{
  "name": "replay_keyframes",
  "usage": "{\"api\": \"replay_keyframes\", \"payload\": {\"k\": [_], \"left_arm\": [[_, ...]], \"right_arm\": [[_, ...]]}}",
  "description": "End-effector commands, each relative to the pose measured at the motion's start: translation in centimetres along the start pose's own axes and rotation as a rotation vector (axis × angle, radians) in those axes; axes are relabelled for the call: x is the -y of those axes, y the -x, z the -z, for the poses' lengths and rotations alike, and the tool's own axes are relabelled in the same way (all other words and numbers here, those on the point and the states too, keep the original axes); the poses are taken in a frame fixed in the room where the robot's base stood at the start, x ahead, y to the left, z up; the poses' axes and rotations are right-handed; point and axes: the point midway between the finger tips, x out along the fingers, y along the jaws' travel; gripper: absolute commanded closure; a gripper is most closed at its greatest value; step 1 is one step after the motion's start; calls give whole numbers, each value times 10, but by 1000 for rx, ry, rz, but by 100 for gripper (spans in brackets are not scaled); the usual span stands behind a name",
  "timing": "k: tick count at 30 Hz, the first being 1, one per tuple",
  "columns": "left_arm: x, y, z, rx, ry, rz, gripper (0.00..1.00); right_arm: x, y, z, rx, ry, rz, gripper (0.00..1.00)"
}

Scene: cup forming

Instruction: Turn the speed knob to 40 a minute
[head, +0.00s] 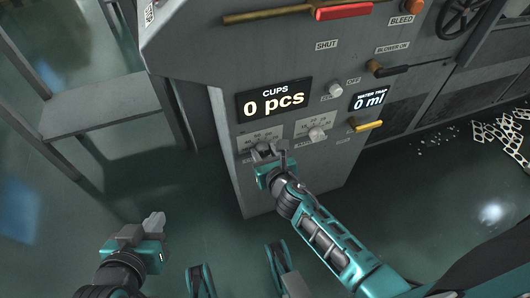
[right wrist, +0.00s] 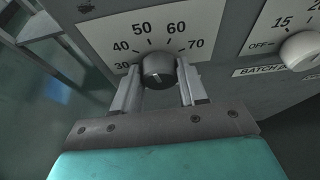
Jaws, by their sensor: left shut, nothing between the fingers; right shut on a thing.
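The dark speed knob (right wrist: 158,70) sits on a white dial plate (right wrist: 112,18) marked 30, 40, 50, 60 and 70 in the right wrist view. My right gripper (right wrist: 158,88) is shut on this knob, one finger on each side. I cannot tell for sure which number the knob's pointer faces. In the head view my right gripper (head: 268,150) covers the lower part of the dial plate (head: 268,132) and hides the knob. My left gripper (head: 155,222) is shut and empty, low at the left, away from the panel.
A white batch knob (right wrist: 300,50) is right of the speed dial; it also shows in the head view (head: 317,133). Above are a cups display (head: 274,100) reading 0 pcs and a water trap display (head: 370,101) reading 0 ml. A yellow lever (head: 368,126) and red-handled lever (head: 342,12) stick out.

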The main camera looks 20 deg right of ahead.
Motion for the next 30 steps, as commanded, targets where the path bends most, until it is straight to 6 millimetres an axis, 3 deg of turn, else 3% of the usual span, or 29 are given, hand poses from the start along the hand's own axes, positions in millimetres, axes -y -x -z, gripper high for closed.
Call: {"api": "replay_keyframes", "payload": {"k": [8,21,30], "left_arm": [[1,1,4,-5,-1,2,100],[3,4,13,-18,-2,9,100],[5,6,10,-5,-1,17,100]], "right_arm": [[-1,0,-1,1,89,34,88],[-2,0,-2,2,384,157,88],[-3,-1,-1,2,524,218,88]]}}
